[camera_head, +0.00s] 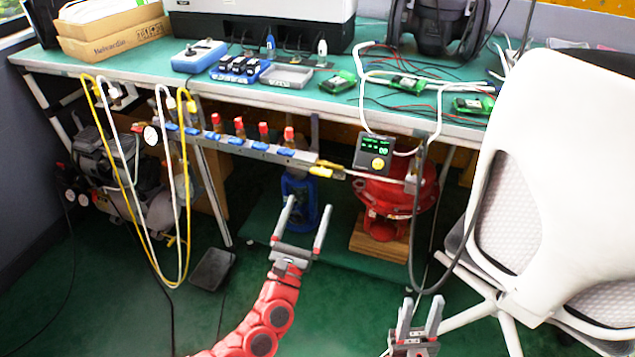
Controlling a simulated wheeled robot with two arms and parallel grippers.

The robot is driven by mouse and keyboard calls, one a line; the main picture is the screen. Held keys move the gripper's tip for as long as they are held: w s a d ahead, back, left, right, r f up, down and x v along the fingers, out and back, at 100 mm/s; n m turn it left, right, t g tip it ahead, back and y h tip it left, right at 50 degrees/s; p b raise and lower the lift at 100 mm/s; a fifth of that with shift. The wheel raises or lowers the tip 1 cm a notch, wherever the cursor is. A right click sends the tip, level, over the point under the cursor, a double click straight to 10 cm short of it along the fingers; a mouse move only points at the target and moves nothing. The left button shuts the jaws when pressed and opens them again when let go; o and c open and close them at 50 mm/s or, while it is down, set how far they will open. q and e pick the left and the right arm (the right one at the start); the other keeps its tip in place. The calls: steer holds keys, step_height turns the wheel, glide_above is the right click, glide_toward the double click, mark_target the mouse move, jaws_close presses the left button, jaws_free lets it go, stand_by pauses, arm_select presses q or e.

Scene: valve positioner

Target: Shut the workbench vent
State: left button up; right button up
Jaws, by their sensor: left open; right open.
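A metal manifold bar (262,151) runs below the front edge of the workbench (230,97). It carries several red-capped fittings (264,131), several blue handles (236,141) and yellow fittings (321,170) at its right end. I cannot tell which of these is the vent, or whether it stands open or shut. My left gripper (310,203) is open and empty, below the manifold's right end and apart from it in the picture. My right gripper (423,299) is open and empty, low at the bottom, left of the chair.
A white chair (535,170) blocks the right side. A small display box (374,151) sits above a red valve body (386,205) on a wooden block (374,243). Yellow and white hoses (187,200) hang at left. A compressor (125,180) stands behind them.

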mark_target(321, 172)
arm_select(q)
steer(key=x, duration=0.7)
steer(key=shift+w+b, duration=0.35)
steer(key=shift+b, duration=0.05)
steer(key=shift+d, duration=0.1)
steer(key=c, duration=1.4)
steer(key=shift+o, duration=0.2)
